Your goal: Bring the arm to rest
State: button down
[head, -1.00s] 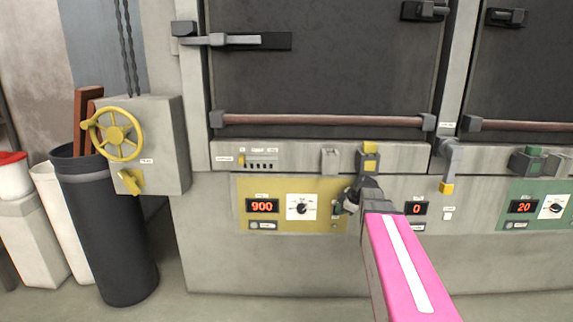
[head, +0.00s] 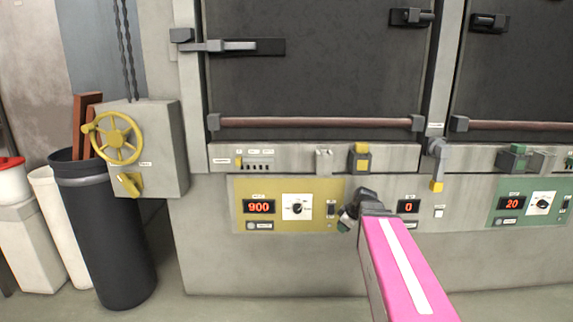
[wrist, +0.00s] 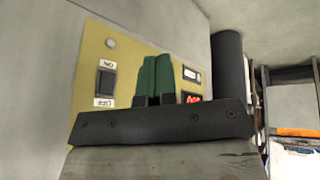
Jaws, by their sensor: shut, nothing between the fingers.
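My arm, with its pink link (head: 397,265), reaches toward the oven front. My gripper (head: 343,226) is near the lower right corner of the yellow control panel (head: 247,190); I cannot tell the exact gap. In the wrist view its green fingers (wrist: 152,80) are together with nothing between them. The yellow panel's black rocker switch (head: 331,209) is uncovered beside the gripper; in the wrist view it shows between ON and OFF labels. The yellow panel's display (head: 259,206) reads 900. In the wrist view the fingers and gripper body partly hide the red display (wrist: 192,98).
A green panel (head: 530,205) reading 20 is at the right, and a small display (head: 408,206) reads 0. A yellow handwheel (head: 113,137) on a grey box and a dark bin (head: 105,240) stand at the left.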

jog(key=s+a+f+m+g+h, duration=0.2)
jog(key=s+f+m+g+h, duration=0.1)
jog(key=s+f+m, duration=0.8)
notch_tip(320, 180, down, 3)
jog(key=shift+s+a+g+h, duration=0.3)
jog(key=shift+s+a+g, duration=0.15)
jog(key=shift+s, duration=0.8)
jog(key=c, duration=1.8)
grip_release()
